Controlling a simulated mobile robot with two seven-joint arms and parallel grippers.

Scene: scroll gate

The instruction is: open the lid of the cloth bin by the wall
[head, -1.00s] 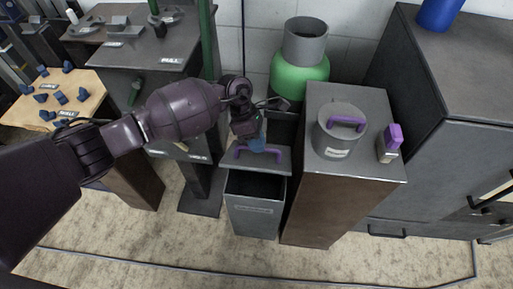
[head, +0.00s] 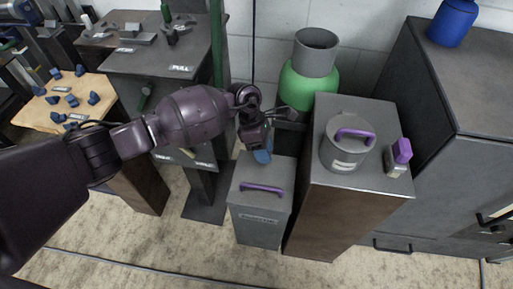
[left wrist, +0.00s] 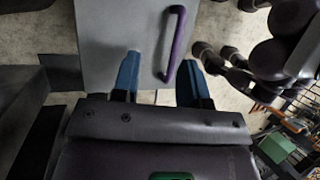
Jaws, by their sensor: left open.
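The cloth bin (head: 258,230) is a narrow grey box with a label on its front, standing by the wall beside a brown cabinet. Its grey lid (head: 272,171) lies down over the top and covers the opening. A purple bar handle (head: 262,188) runs along the lid's front part. My left gripper (head: 262,156) is over the back part of the lid, behind the handle; whether it touches the lid is unclear. My right gripper is out of view.
The brown cabinet (head: 338,218) right of the bin carries a grey canister (head: 345,150) with a purple handle and a small purple-topped item (head: 400,155). A green container (head: 306,88) stands behind. Floor is clear in front.

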